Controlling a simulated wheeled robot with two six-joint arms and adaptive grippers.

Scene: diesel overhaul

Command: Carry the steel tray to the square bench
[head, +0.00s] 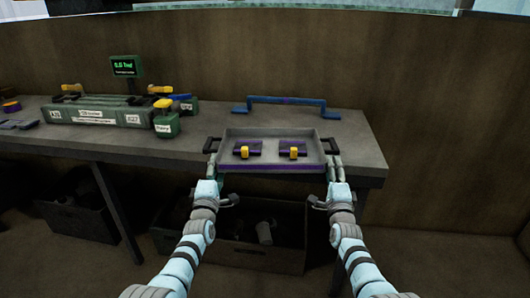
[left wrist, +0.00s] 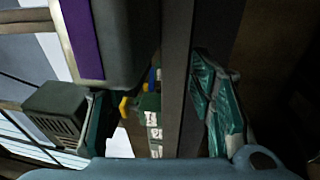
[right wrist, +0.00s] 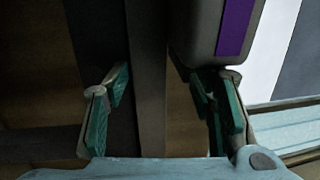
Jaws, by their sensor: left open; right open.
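The grey steel tray (head: 270,168) with a purple front strip lies at the front edge of the bench, with a dark handle at each end. It holds two purple pieces with yellow parts (head: 248,150) (head: 292,150). My left gripper (head: 211,174) is open just below and in front of the left handle (head: 211,145). My right gripper (head: 338,174) is open by the right handle (head: 331,146). In both wrist views the tray corner (left wrist: 125,45) (right wrist: 205,35) shows beside the spread fingers. A dark bar passes between them; I cannot tell whether it is a handle or the bench edge.
The grey bench (head: 200,148) also bears a blue bar handle (head: 287,101) behind the tray, a green labelled fixture (head: 98,112), a green box (head: 166,126) and a small display (head: 126,67). Dark bins (head: 265,258) stand below. I cannot identify a square bench.

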